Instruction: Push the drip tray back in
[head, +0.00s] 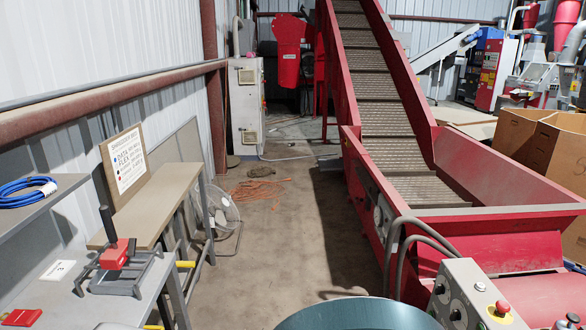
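I cannot make out a drip tray for certain in the head view. A grey workbench (62,308) stands at the lower left. On it sits a bench tool (117,262) with a grey base, a red block and an upright black lever. Two small yellow pieces stick out at the bench's right side, one by the tool (185,264) and one at the bottom edge (153,327); I cannot tell what they belong to. My gripper is not in view.
A red conveyor (380,150) with a hopper fills the right. A control box (470,295) and a teal round top (358,315) are at the bottom. An orange cable (258,192) and a fan (222,208) are on the floor. Bare floor (290,250) lies between bench and conveyor.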

